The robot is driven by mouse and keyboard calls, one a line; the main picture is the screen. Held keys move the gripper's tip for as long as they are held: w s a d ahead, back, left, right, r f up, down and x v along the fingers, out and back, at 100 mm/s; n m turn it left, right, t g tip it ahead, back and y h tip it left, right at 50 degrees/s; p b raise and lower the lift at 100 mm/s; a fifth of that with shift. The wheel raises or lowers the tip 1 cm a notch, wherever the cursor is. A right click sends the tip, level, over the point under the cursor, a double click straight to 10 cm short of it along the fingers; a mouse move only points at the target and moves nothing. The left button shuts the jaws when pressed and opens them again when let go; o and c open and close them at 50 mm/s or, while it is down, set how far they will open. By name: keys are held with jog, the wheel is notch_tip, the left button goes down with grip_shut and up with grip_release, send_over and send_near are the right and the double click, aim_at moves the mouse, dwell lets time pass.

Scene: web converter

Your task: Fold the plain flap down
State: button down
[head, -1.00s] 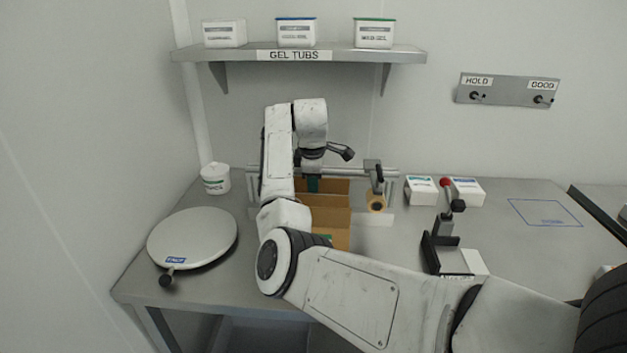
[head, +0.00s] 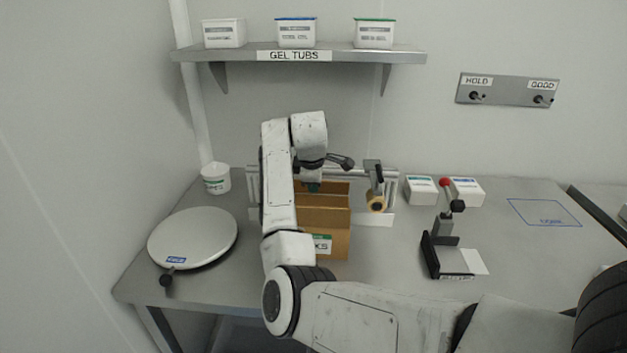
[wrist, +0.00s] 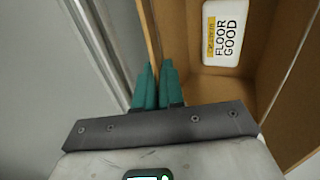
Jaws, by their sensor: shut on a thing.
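An open cardboard box (head: 338,240) stands on the bench, partly hidden behind my arm. Its top is open, and the wrist view shows its inside wall (wrist: 188,40) with a white "FLOOR GOOD" label (wrist: 222,32) inside it. My gripper (head: 313,187) is at the far side of the box, mostly hidden by my wrist. In the wrist view its teal fingers (wrist: 157,72) are shut on the thin edge of an upright cardboard flap (wrist: 149,38), at the left side of the box there. That flap shows no print in what is visible.
A metal rail with a tape roll (head: 376,201) stands behind and right of the box. A round turntable (head: 193,238) is at left, and a black stand with a red knob (head: 445,250) at right. White tubs (head: 420,190) sit at the back right. The bench's right side has clear room.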

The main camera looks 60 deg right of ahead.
jog(key=shift+s+a+f+t+h+b, duration=0.2)
jog(key=shift+a+f+t+h, duration=0.15)
jog(key=shift+h, duration=0.6)
jog(key=shift+s+a+f+t+h+b, duration=0.15)
jog(key=shift+a+f+t+h, duration=0.2)
jog(key=shift+h, duration=0.6)
jog(key=shift+a+r, duration=0.1)
jog(key=c, duration=1.3)
grip_release()
jog(key=v, duration=1)
jog(key=shift+a+r+b, duration=0.25)
jog(key=shift+b, duration=0.15)
